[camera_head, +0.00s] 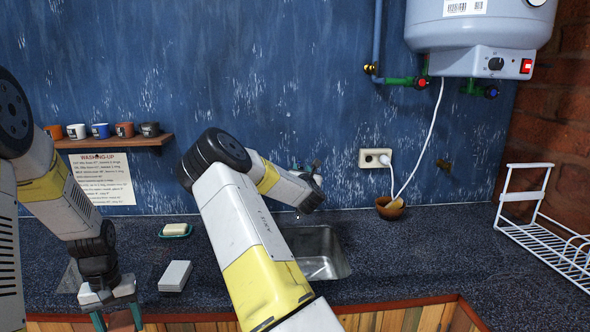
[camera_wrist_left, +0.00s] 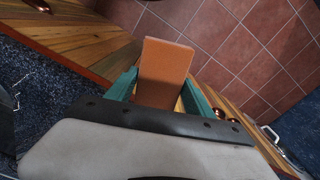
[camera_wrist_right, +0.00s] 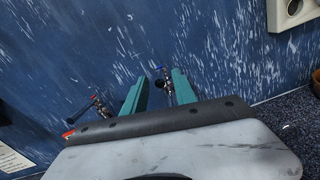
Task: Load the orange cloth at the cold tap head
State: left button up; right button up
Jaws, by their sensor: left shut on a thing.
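The orange cloth (camera_wrist_left: 165,72) is a flat orange-brown slab between the teal fingers of my left gripper (camera_wrist_left: 158,88). That gripper is shut on it and also shows in the head view (camera_head: 117,312), at the counter's front edge at lower left. My right gripper (camera_wrist_right: 159,84) is open, its two fingers apart and pointing at the blue wall. A small metal tap part with a blue mark (camera_wrist_right: 162,74) shows between and beyond its fingertips. A second tap part with a red mark (camera_wrist_right: 95,104) is left of them. In the head view my right arm mostly hides these taps.
The sink (camera_head: 325,258) lies partly behind my right arm. A soap dish (camera_head: 174,231) and a pale grey block (camera_head: 174,276) lie on the left counter. The heater (camera_head: 470,28) hangs above.

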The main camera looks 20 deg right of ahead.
jog(key=shift+x, duration=0.95)
jog(key=shift+c, duration=0.2)
grip_shut()
dwell(0.6)
